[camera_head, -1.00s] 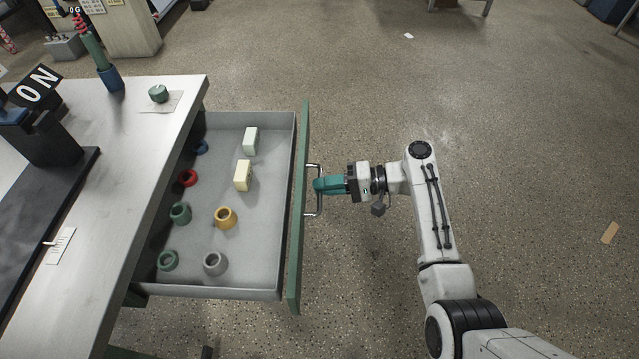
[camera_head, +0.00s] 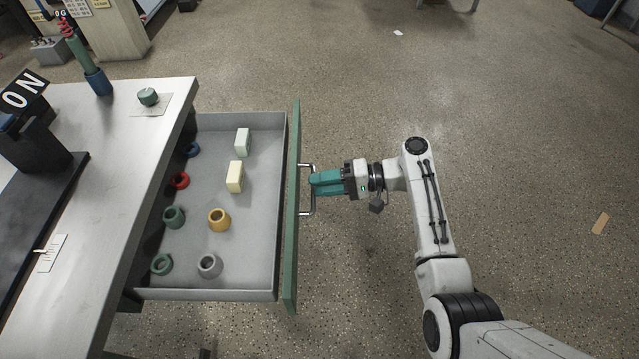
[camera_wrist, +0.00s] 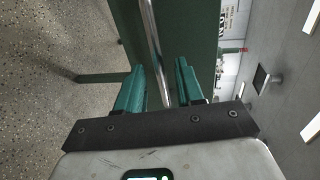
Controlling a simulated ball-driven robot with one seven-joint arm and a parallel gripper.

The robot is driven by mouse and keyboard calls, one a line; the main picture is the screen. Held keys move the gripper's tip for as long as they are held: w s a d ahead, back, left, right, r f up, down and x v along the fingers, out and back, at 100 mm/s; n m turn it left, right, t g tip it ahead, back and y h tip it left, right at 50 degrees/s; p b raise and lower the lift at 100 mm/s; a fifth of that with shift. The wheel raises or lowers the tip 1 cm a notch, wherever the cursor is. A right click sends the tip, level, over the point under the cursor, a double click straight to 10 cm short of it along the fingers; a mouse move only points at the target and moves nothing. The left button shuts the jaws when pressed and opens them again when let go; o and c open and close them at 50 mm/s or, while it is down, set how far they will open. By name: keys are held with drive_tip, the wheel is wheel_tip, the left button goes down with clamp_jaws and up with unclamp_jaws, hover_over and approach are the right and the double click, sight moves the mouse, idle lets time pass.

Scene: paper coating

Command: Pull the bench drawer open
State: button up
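The bench drawer (camera_head: 250,122) is pulled well out of the bench, its grey inside in plain view. Its green front panel (camera_head: 293,240) carries a metal bar handle (camera_head: 308,212), which also shows in the wrist view (camera_wrist: 152,30). My gripper (camera_head: 312,184) is at the middle of this handle, pointing left at the panel. In the wrist view its two teal fingers (camera_wrist: 160,64) stand apart, with the bar running between them and gaps beside it. My gripper is open around the bar, not clamped on it.
The drawer holds several coloured rings, such as a yellow one (camera_head: 219,220), and two pale blocks (camera_head: 235,176). The bench top (camera_head: 135,170) carries a green knob (camera_head: 148,96) and a black ON sign (camera_head: 24,92). Open floor (camera_head: 500,150) lies to the right.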

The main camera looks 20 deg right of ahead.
drive_tip(key=v, duration=1)
drive_tip(key=shift+p, duration=0.4)
drive_tip(key=shift+f, duration=0.1)
